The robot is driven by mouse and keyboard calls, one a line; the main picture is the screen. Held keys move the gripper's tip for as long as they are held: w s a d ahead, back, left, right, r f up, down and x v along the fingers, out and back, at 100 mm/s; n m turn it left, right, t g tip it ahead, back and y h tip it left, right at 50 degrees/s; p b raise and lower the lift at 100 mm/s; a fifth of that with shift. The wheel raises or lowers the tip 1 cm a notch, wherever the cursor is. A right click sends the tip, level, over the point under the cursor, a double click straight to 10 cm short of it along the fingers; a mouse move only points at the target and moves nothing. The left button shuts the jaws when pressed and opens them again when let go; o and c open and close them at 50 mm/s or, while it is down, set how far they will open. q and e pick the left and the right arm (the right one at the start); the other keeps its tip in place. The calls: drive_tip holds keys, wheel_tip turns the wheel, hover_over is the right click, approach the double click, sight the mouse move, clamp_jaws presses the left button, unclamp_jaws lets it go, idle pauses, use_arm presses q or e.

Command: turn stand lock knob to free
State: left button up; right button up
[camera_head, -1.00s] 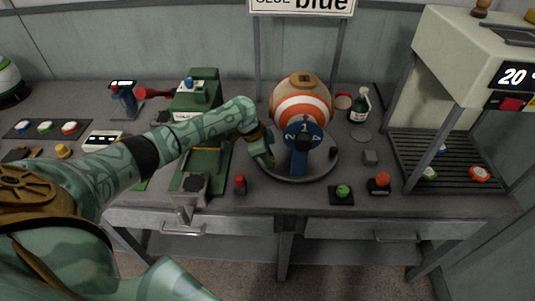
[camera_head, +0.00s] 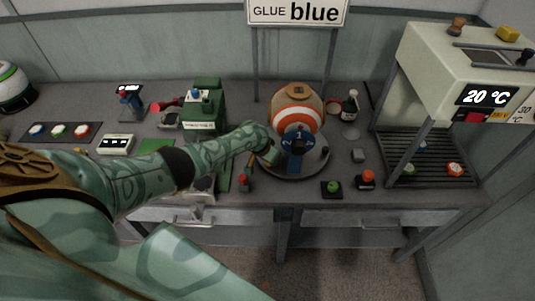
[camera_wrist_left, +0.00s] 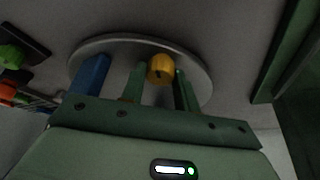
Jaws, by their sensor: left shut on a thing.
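The stand has a round grey base plate (camera_head: 318,168) with a blue post (camera_head: 294,163) and a blue numbered dial carrying a black hub. An orange-and-white striped ball (camera_head: 296,112) sits on the stand. The lock knob (camera_wrist_left: 160,69) is yellow with a dark mark, low at the plate in the left wrist view. My left gripper (camera_wrist_left: 159,78) is shut on this knob, one green finger on each side. In the head view my left gripper (camera_head: 271,154) is at the plate's left side, and the knob is hidden there. My right gripper is not in view.
A red-topped item (camera_head: 244,183) stands just left of the plate, near a green press (camera_head: 204,108). Green (camera_head: 333,187) and red (camera_head: 367,177) buttons lie at front right. A heater cabinet (camera_head: 460,65) stands at far right.

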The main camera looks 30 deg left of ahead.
use_arm(q)
drive_tip(key=shift+n+p, duration=0.35)
drive_tip(key=shift+n, duration=0.15)
drive_tip(key=o, duration=1)
drive_tip(key=shift+c, duration=0.2)
drive_tip(key=shift+y, duration=0.3)
drive_tip(key=p+v, duration=1.1)
drive_tip(key=v, duration=0.5)
drive_tip(key=shift+s+r, duration=0.1)
drive_tip(key=shift+s, duration=0.05)
